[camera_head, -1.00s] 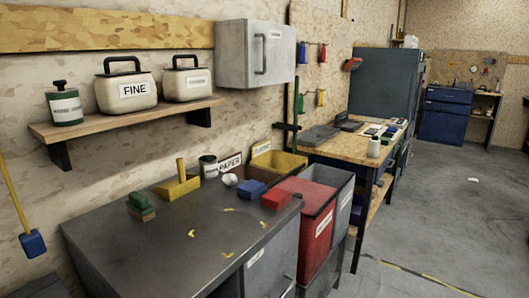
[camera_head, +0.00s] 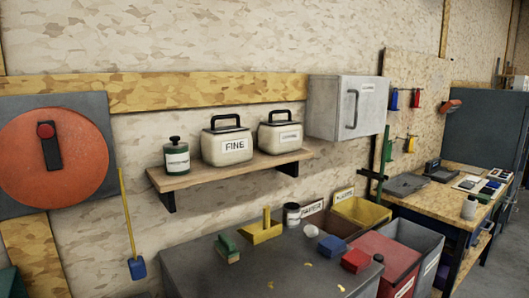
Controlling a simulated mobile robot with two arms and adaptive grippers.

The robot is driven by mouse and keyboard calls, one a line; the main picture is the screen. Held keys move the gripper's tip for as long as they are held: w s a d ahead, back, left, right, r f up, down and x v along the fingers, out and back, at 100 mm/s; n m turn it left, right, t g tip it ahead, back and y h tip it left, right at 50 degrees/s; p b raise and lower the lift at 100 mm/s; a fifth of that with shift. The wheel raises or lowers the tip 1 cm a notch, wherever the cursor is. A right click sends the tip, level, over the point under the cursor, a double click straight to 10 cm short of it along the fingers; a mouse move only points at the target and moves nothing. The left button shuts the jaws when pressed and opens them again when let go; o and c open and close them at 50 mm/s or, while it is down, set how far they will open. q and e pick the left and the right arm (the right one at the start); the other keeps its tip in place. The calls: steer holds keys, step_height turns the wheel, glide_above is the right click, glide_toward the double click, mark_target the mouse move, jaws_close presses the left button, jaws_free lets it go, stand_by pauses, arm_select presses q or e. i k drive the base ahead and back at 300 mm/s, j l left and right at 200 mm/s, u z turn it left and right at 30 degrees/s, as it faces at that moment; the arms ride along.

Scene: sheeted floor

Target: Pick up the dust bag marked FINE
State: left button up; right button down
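The dust bag marked FINE (camera_head: 228,145) is a cream, box-shaped bag with a black handle on top. It stands upright on a wooden wall shelf (camera_head: 185,180). A green canister (camera_head: 175,158) with a white label stands just left of it. A second cream bag (camera_head: 279,134) with a black handle stands just right of it; its label is too small to read. Neither of my grippers shows in the head view.
Below the shelf is a dark metal cabinet top (camera_head: 200,270) with a yellow tool (camera_head: 262,232), a green brush (camera_head: 228,248) and blocks. A grey wall cabinet (camera_head: 335,108) hangs right of the shelf. A blue-ended yellow stick (camera_head: 128,215) hangs at left.

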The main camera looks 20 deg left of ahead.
mark_target(223, 147)
steer(key=i+l+u, duration=0.1)
steer(key=u, duration=0.25)
steer(key=i+l+u, duration=0.1)
steer(key=u, duration=0.25)
steer(key=l, duration=0.1)
